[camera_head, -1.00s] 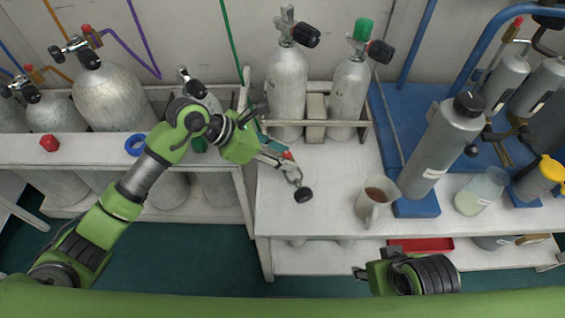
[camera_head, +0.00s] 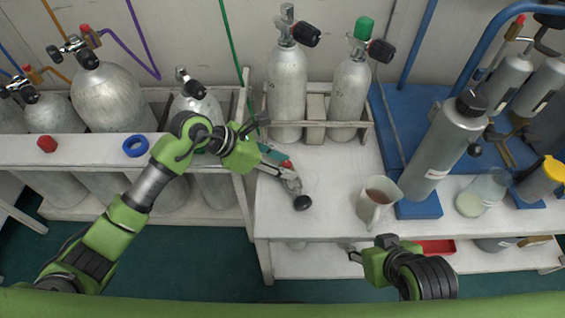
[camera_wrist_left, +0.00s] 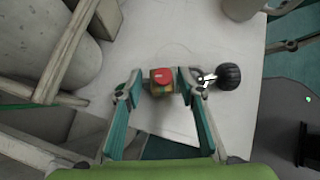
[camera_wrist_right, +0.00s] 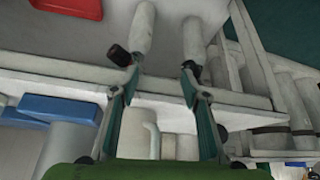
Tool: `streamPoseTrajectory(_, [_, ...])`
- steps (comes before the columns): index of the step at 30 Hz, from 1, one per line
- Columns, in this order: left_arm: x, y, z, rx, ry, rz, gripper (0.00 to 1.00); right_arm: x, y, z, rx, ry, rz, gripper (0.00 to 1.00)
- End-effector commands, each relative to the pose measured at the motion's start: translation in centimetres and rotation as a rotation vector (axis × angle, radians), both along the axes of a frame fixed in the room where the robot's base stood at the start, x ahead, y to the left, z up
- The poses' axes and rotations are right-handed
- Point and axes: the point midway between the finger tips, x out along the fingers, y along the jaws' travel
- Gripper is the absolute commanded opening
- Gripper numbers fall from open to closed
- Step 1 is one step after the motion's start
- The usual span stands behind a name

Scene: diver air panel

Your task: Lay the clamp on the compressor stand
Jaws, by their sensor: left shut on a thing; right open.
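The clamp (camera_head: 292,184) is a metal yoke with a black knob and a red-topped part. My left gripper (camera_head: 274,160) is shut on it and holds it above the white bench top (camera_head: 330,165), in front of two grey cylinders. In the left wrist view, the red-topped part (camera_wrist_left: 161,80) shows between the teal fingers and the black knob (camera_wrist_left: 230,76) sticks out to the right. I cannot tell whether the clamp touches the bench. My right gripper (camera_wrist_right: 160,85) is open and empty, low at the bench's front edge. I cannot tell for certain which structure is the compressor stand.
A mug (camera_head: 376,203) stands on the bench, near a tall grey cylinder (camera_head: 447,145) on a blue block. A glass jar (camera_head: 482,192) is further right. A blue base (camera_head: 395,110) and blue pipes stand behind. A rack of cylinders (camera_head: 90,150) is at left.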

Motion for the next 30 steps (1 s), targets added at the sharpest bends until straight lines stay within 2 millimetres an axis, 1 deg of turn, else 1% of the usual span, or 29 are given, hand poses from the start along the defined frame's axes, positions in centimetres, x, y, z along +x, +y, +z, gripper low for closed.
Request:
streamPoseTrajectory(1, [0.1, -0.1, 0.1, -0.003, -0.003, 0.000, 0.00, 0.1, 0.0, 0.0, 0.001, -0.006, 0.001, 0.42])
streamPoseTrajectory(2, [0.0, 0.0, -0.1, 0.000, 0.000, 0.000, 0.40, 0.1, 0.1, 0.0, 0.002, -0.008, 0.002, 0.42])
streamPoseTrajectory(3, [0.0, 0.0, 0.0, 0.000, 0.000, 0.000, 0.51, 0.1, 0.1, 0.0, 0.002, -0.009, 0.002, 0.42])
streamPoseTrajectory(4, [0.0, 0.0, 0.0, 0.000, 0.001, 0.001, 0.52, 0.1, 0.1, 0.0, 0.002, -0.009, 0.002, 0.42])
streamPoseTrajectory(13, [0.0, 0.0, 0.0, 0.000, 0.000, 0.000, 0.52, 0.2, 0.1, 0.0, 0.001, -0.009, 0.002, 0.42])
streamPoseTrajectory(18, [0.0, 0.0, 0.4, 0.000, -0.001, 0.001, 0.52, -0.1, 0.1, 0.4, -0.001, 0.008, 0.005, 0.42])
streamPoseTrajectory(20, [0.0, 0.7, 1.0, 0.002, -0.002, 0.003, 0.52, -1.2, -0.2, 0.1, -0.009, 0.052, 0.001, 0.42])
streamPoseTrajectory(24, [-0.6, 2.6, 3.0, 0.004, -0.004, 0.002, 0.52, -4.1, -1.1, -0.6, -0.034, 0.169, -0.010, 0.42])
streamPoseTrajectory(27, [-1.0, 4.3, 4.7, 0.005, -0.004, 0.002, 0.52, -5.0, -1.4, -0.6, -0.041, 0.207, -0.014, 0.42])
streamPoseTrajectory(30, [-1.4, 5.7, 6.1, 0.004, -0.002, 0.003, 0.52, -5.1, -1.4, -0.4, -0.043, 0.210, -0.015, 0.42])
